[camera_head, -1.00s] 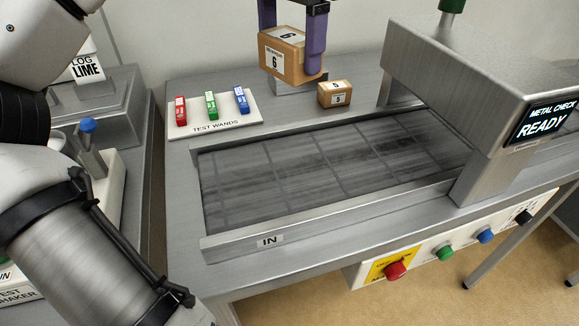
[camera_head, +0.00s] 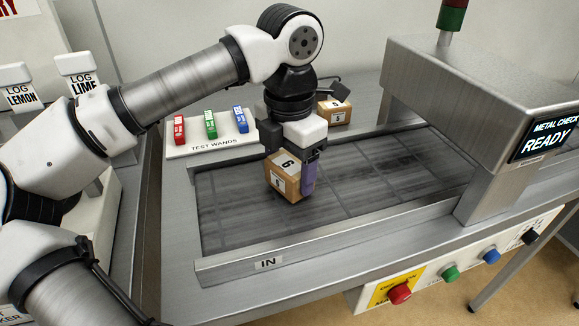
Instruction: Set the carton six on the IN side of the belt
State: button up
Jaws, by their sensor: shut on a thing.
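The carton six (camera_head: 283,180) is a brown box with white labels reading 6. My gripper (camera_head: 297,172), with purple fingers, is shut on it. The carton is over the left, IN-side part of the dark belt (camera_head: 235,215), tilted in the picture. I cannot tell whether its base touches the belt. The IN label (camera_head: 268,263) is on the front rail at the belt's left end. One finger shows at the carton's right side; the other is hidden.
The metal check hood (camera_head: 480,90) spans the belt at right, its display reading READY. The carton five (camera_head: 333,112) stands behind the belt. A test wands tray (camera_head: 212,145) holds red, green and blue wands at back left. Buttons (camera_head: 400,293) line the front panel.

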aim_at(289, 163)
jog(key=shift+f, duration=0.25)
jog(key=shift+f, duration=0.1)
jog(key=shift+f, duration=0.2)
jog(key=o, duration=1)
jog(key=shift+r, duration=0.1)
jog(key=shift+o, duration=0.2)
notch_tip(289, 163, up, 12)
jog(key=shift+r, duration=0.2)
